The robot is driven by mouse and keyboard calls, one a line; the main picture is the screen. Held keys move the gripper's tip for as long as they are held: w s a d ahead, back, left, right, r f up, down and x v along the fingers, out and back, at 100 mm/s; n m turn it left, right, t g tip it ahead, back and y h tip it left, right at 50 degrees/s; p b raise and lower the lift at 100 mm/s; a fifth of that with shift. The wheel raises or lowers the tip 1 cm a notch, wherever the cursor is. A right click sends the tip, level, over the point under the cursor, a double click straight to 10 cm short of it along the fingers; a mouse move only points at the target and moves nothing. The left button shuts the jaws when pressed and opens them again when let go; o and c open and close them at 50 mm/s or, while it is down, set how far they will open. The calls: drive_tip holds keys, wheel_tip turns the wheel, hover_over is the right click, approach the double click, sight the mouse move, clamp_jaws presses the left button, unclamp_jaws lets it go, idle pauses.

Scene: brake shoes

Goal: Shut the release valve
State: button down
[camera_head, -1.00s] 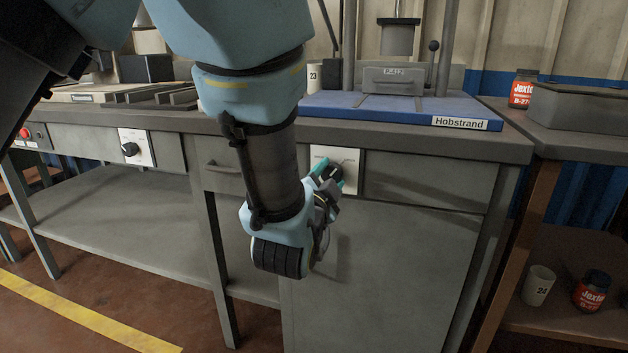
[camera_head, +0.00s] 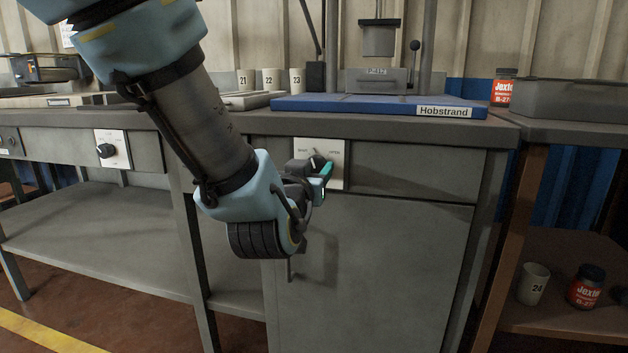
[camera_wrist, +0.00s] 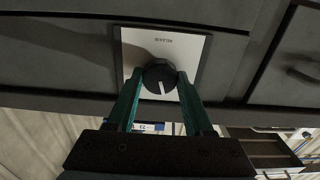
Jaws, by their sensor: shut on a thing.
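The release valve appears as a dark round knob (camera_wrist: 159,75) on a pale plate (camera_wrist: 192,48) on the bench front. In the head view the knob (camera_head: 319,160) and plate (camera_head: 336,173) sit below the blue press base. My gripper (camera_wrist: 160,80) has its teal fingers on either side of the knob, shut on it. My gripper also shows in the head view (camera_head: 321,170), reaching the plate from the lower left. A white mark on the knob points down and slightly right in the wrist view.
A second knob (camera_head: 106,151) is on a white plate farther left. The blue press base (camera_head: 375,107) lies on the bench above the valve. Cups numbered 21, 22 and 23 stand behind. A shelf unit (camera_head: 580,135) stands at the right.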

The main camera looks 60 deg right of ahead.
drive_tip(key=n+b, duration=0.3)
drive_tip(key=n, duration=0.2)
drive_tip(key=shift+n, duration=0.3)
idle(0.4)
drive_tip(key=shift+c, duration=1.4)
unclamp_jaws()
drive_tip(key=p+v, duration=0.1)
drive_tip(key=v, duration=0.9)
drive_tip(key=shift+s+a, duration=0.15)
drive_tip(key=shift+a, duration=0.25)
